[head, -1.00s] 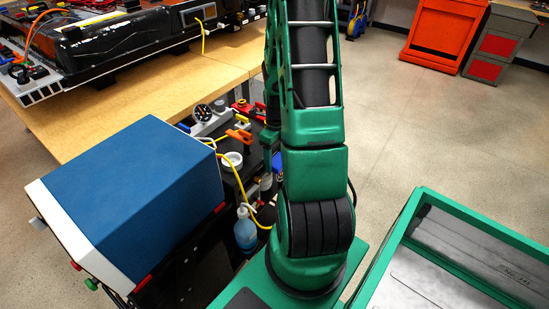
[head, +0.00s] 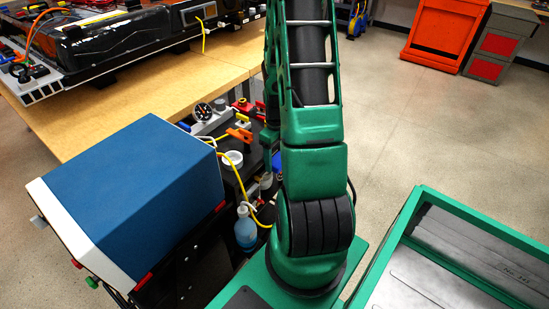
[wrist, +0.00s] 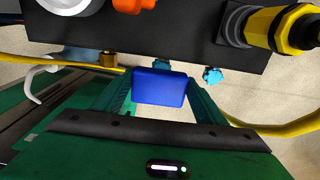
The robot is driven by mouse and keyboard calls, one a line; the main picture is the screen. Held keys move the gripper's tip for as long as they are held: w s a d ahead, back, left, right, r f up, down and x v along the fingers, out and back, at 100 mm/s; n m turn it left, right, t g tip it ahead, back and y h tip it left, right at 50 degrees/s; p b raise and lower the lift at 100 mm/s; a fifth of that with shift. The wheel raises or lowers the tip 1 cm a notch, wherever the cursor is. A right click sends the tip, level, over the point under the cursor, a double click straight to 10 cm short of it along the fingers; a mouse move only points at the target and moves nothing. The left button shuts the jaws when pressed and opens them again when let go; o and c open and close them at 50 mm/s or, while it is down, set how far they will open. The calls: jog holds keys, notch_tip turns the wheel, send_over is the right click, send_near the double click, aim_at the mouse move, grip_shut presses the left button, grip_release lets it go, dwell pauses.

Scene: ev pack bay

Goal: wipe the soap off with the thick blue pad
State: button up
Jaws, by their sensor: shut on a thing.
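My gripper (wrist: 160,90) is shut on the thick blue pad (wrist: 159,86), which sits between its two green fingers in the wrist view. The pad is a plain blue block, held close to the near edge of a dark board (wrist: 180,28). A gap seems to show between them, but I cannot tell their exact distance. In the head view my arm hides most of the gripper and the pad. I cannot make out any soap in either view.
The dark board carries a white ring-shaped cup (wrist: 62,4), an orange part (wrist: 133,5) and a yellow-black fitting (wrist: 285,28). A yellow cable (wrist: 60,63) runs nearby. A blue box (head: 135,180) and a bottle of blue liquid (head: 245,232) stand left of my arm.

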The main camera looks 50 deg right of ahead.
jog(key=shift+s+f, duration=0.1)
jog(key=shift+s, duration=0.15)
jog(key=shift+s, duration=0.35)
jog(key=shift+s, duration=0.15)
jog(key=shift+o, duration=0.2)
jog(key=shift+w, duration=0.45)
jog(key=shift+w, duration=0.4)
jog(key=shift+c, duration=0.2)
jog(key=shift+s, duration=0.8)
jog(key=shift+s+d, duration=0.1)
jog(key=shift+s, duration=0.05)
